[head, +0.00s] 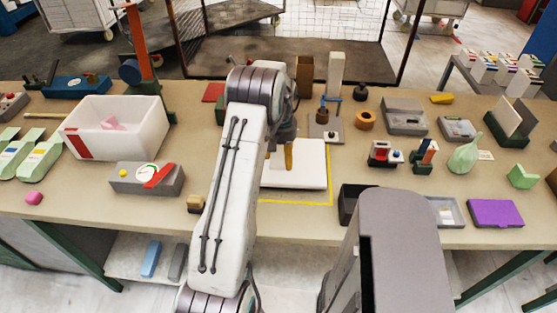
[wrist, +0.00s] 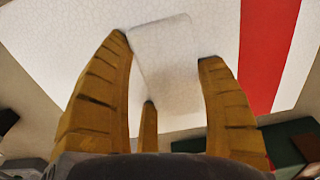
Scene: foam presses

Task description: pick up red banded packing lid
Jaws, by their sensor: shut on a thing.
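The packing lid (head: 308,177) is a white slab at the centre of the bench, within a yellow outline, partly hidden by my arm. In the wrist view the white lid (wrist: 60,45) fills much of the background, with a broad red band (wrist: 266,50) at right. A pale block (wrist: 168,60) stands out from it. My gripper (head: 287,163) is over the lid, yellow-brown fingers pointing down. In the wrist view my gripper (wrist: 165,55) is shut on the pale block, fingers around it. Whether the lid touches the bench I cannot tell.
A white bin (head: 130,125) with a red stripe stands left, holding something pink. A grey box with a dial (head: 140,179) and a small tan block (head: 195,204) sit left of my arm. A black open box (head: 350,205) is right of the lid. Posts stand behind it.

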